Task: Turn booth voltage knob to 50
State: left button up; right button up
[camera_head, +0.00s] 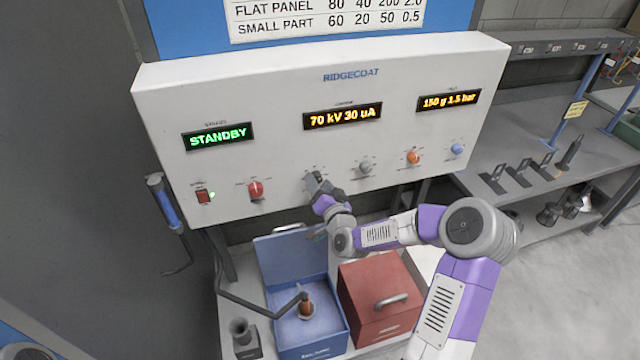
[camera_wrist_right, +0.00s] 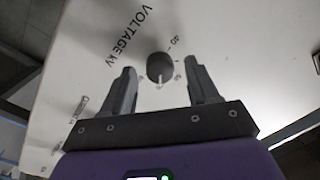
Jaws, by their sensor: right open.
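The booth voltage knob (camera_wrist_right: 160,67) is a dark round knob on the white panel, marked "VOLTAGE kV" in the right wrist view. Its white pointer line points toward the bottom of that picture. A "40" shows by it; other scale marks are too small to read surely. My right gripper (camera_wrist_right: 158,78) is open, its two fingers on either side of the knob with gaps. In the head view my right gripper (camera_head: 321,186) covers most of the knob. The panel's middle display (camera_head: 342,116) reads 70 kV 30 uA. My left gripper is not in view.
The white control panel (camera_head: 270,90) also carries a red knob (camera_head: 256,190), a grey knob (camera_head: 365,167), an orange knob (camera_head: 413,157), a blue knob (camera_head: 457,149) and a red switch (camera_head: 203,196). Below stand an open blue box (camera_head: 318,335) and a red box (camera_head: 365,285).

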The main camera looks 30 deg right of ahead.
jog(key=c, duration=1)
jog(key=n+b, duration=1.1)
jog(key=b, duration=0.2)
jog(key=shift+n+g+b, duration=0.3)
jog(key=shift+g, duration=0.1)
jog(key=shift+c, duration=0.2)
jog(key=shift+n, duration=0.8)
jog(key=shift+r+n+h, duration=0.1)
jog(key=shift+n+h, duration=0.2)
jog(key=shift+n, duration=0.5)
jog(key=n+p, duration=0.1)
jog(key=n, duration=0.2)
jog(key=shift+n, duration=0.4)
